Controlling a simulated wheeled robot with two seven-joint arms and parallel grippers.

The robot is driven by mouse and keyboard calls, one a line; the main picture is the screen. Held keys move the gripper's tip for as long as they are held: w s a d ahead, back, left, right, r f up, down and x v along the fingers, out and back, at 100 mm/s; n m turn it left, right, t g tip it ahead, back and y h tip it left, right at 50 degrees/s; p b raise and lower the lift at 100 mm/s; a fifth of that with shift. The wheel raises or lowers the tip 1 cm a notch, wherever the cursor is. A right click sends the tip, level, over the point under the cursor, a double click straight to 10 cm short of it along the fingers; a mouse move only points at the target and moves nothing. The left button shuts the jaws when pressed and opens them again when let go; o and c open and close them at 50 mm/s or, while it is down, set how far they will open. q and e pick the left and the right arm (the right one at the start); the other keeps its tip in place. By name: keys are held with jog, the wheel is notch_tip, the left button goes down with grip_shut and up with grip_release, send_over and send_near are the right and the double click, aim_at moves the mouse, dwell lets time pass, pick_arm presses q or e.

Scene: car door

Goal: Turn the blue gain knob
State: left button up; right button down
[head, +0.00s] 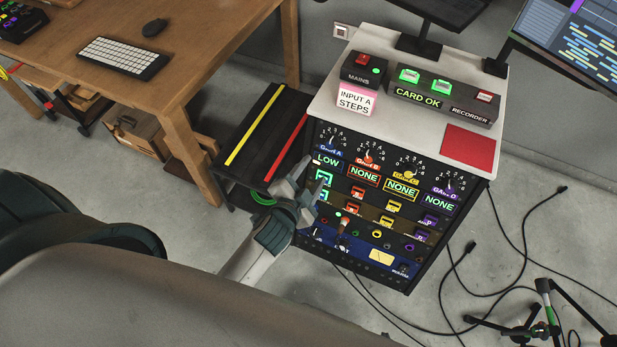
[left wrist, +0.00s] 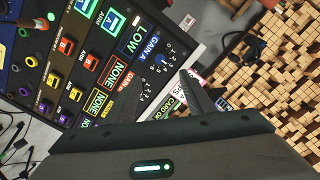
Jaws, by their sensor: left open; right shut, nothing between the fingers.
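The blue gain knob (head: 331,145), marked GAIN A, is at the upper left of the rack's front panel, inside a printed dial scale, with a green LOW display (head: 327,161) below it. It also shows in the left wrist view (left wrist: 162,63). My left gripper (head: 309,175) is open in front of the panel's left side, just below and left of the blue knob in the head view. In the left wrist view its fingers (left wrist: 157,86) point toward the knob's area, apart from it as far as I can tell. My right gripper is not in view.
Red (head: 367,157), yellow (head: 408,173) and purple (head: 448,188) gain knobs sit to the right, each with a NONE display. On the rack top are a pink-edged card reading INPUT A STEPS (head: 356,101) and a CARD OK box (head: 417,97). Cables lie on the floor at right.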

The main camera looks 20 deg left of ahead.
pick_arm(q)
jog(key=shift+v, duration=0.95)
pick_arm(e)
jog(key=shift+w+a+r, duration=0.15)
jog(key=shift+w+a, duration=0.05)
jog(key=shift+w, duration=0.15)
jog(key=shift+s, duration=0.3)
pick_arm(q)
jog(key=s+d+f+n+g+h, duration=0.1)
jog(key=s+f, duration=0.1)
jog(key=f, duration=0.5)
jog(key=s+d+f+g, duration=0.1)
jog(key=s+f+g, duration=0.1)
jog(key=f, duration=0.6)
jog(key=s+a+f+n+g, duration=0.1)
jog(key=s+f+n+g, duration=0.3)
jog(key=s+f, duration=1.6)
notch_tip(320, 180, down, 3)
jog(key=shift+s+f+n+h, duration=0.25)
jog(key=shift+n+h, duration=0.15)
jog(key=shift+n, duration=0.4)
pick_arm(e)
jog(key=shift+w, duration=0.1)
pick_arm(q)
jog(key=shift+a, duration=0.15)
